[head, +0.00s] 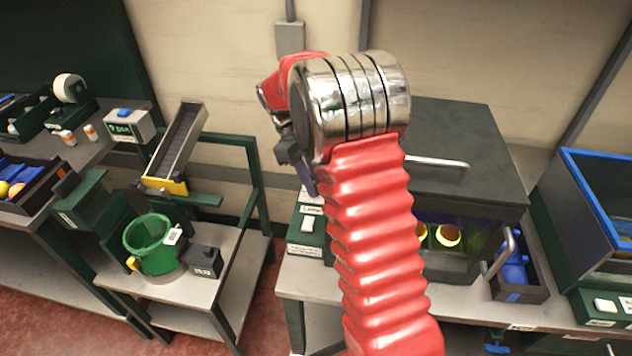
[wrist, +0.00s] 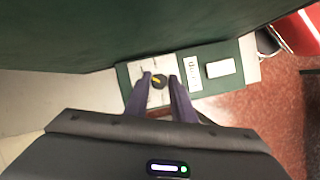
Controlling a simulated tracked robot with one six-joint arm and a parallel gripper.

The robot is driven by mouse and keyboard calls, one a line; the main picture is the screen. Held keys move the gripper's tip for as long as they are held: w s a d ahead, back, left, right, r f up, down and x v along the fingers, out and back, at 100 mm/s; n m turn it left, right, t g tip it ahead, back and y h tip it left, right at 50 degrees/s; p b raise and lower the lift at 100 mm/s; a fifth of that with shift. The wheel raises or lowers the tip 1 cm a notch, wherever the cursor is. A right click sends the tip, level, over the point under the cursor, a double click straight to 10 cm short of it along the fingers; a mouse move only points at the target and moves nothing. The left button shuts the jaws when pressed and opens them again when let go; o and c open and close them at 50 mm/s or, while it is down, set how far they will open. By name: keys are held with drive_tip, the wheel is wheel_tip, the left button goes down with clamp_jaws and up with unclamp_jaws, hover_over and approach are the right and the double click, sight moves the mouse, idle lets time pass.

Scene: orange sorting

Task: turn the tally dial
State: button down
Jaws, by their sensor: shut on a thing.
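The tally dial (wrist: 158,83) is a small black knob with a yellow mark, set on a pale plate of a green panel (wrist: 125,76) in the wrist view. My gripper (wrist: 160,77) has its two dark purple fingers on either side of the dial and is shut on it. In the head view, my gripper (head: 306,183) reaches down over the panel beside the dark box. The dial is hidden there by my red arm and the gripper. The panel's lower part (head: 305,250) shows with a white switch.
The dark box (head: 455,125) with a bar handle stands right beside the panel; its lit inside holds round fruit. A small side table with a green bucket (head: 150,245) stands to the left. A blue-rimmed bin (head: 580,200) is at the right.

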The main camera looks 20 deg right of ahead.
drive_tip(key=shift+s+a+f, duration=0.1)
drive_tip(key=shift+s+f, duration=0.05)
drive_tip(key=shift+f, duration=0.05)
idle(0.7)
drive_tip(key=c, duration=1.8)
unclamp_jaws()
drive_tip(key=shift+o, duration=1.3)
drive_tip(key=shift+r, duration=0.1)
drive_tip(key=v, duration=1.3)
drive_tip(key=shift+w+r, duration=0.35)
